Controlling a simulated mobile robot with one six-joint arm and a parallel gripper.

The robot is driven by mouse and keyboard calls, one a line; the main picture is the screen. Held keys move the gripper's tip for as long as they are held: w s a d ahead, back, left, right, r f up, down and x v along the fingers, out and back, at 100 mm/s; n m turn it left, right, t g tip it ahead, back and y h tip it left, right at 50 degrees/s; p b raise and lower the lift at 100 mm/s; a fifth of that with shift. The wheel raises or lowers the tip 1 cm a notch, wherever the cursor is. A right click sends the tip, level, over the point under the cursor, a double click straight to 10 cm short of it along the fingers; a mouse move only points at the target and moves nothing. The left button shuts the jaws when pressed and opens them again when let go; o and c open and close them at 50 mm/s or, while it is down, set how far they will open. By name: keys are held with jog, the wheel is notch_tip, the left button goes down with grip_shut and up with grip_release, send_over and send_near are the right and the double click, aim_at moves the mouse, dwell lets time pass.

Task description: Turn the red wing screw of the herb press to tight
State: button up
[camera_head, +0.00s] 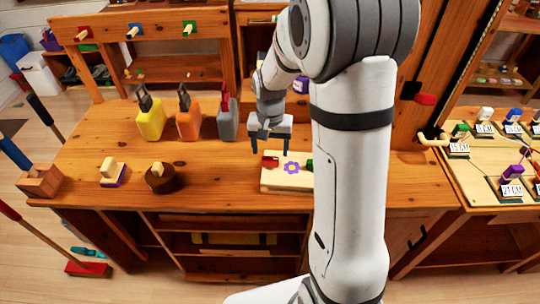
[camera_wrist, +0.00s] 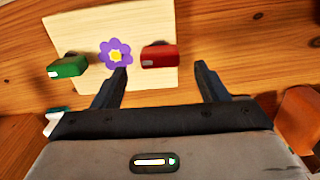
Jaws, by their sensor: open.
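The herb press (camera_head: 272,184) is a pale wooden board with a purple flower (camera_head: 292,168) on top, near the front edge of the workbench. Its red wing screw (camera_head: 270,161) is at the left in the head view, and a green wing screw (camera_head: 309,164) is at the right, partly hidden by my arm. In the wrist view the red wing screw (camera_wrist: 160,57) lies crosswise between the lines of my two fingers, with the flower and the green wing screw (camera_wrist: 68,66) to its left. My gripper (camera_head: 268,138) is open and empty above the press; its fingers also show in the wrist view (camera_wrist: 161,68).
Yellow (camera_head: 151,119), orange (camera_head: 188,120) and grey (camera_head: 228,121) bottle-like things stand behind left. A round dark block (camera_head: 164,178) and a pale-topped block (camera_head: 112,174) are farther left. A board with labelled knobs (camera_head: 468,180) is at right. The bench between is clear.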

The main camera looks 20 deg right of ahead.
aim_at(270, 158)
jog(key=shift+f, duration=2.25)
jog(key=shift+c, duration=0.2)
jog(key=c, duration=0.9)
